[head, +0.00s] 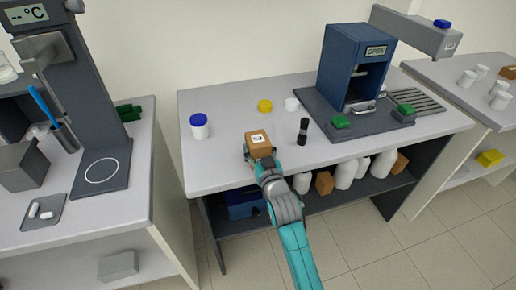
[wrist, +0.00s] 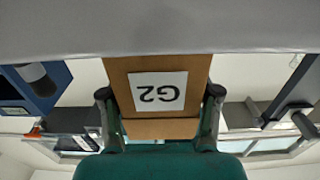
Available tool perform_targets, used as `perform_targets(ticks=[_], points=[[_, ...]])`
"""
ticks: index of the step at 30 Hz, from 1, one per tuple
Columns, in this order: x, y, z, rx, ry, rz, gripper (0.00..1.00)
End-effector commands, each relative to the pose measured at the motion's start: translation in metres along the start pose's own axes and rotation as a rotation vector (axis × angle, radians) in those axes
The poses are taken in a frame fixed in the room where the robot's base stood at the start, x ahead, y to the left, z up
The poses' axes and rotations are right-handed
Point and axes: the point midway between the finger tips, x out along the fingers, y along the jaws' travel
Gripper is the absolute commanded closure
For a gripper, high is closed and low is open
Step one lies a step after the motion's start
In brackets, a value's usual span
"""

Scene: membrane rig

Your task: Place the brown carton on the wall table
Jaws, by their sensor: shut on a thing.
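The brown carton (head: 256,137) has a white label and is held over the front part of the middle grey table against the wall (head: 222,165). In the wrist view the carton (wrist: 120,72) fills the middle, its label reading G2 upside down. My gripper (head: 259,156) is shut on the carton, with one finger on each side of it in the wrist view (wrist: 159,98). The carton's far edge meets a grey surface (wrist: 160,28) in the wrist view. I cannot tell whether the carton touches the tabletop.
On the table, a blue-lidded white jar (head: 199,127) stands left, a yellow lid (head: 265,106) and white lid (head: 291,104) behind, and a black vial (head: 303,132) right of the carton. A blue machine (head: 345,65) fills the right part. The front left is clear.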

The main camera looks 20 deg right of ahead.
Motion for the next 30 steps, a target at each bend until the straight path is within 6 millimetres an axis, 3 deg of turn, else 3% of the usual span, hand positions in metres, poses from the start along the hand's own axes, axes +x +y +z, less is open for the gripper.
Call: perform_targets(ticks=[10, 11, 13, 25, 30], points=[[0.000, 0.000, 0.002, 0.000, 0.002, 0.000, 0.76], [0.000, 0.000, 0.002, 0.000, 0.002, 0.000, 0.31], [0.000, 0.000, 0.002, -0.001, 0.001, 0.000, 0.13], [0.000, 0.000, -0.002, -0.001, 0.002, 0.000, 0.13], [-0.019, 0.000, 0.001, -0.001, -0.001, 0.000, 0.13]])
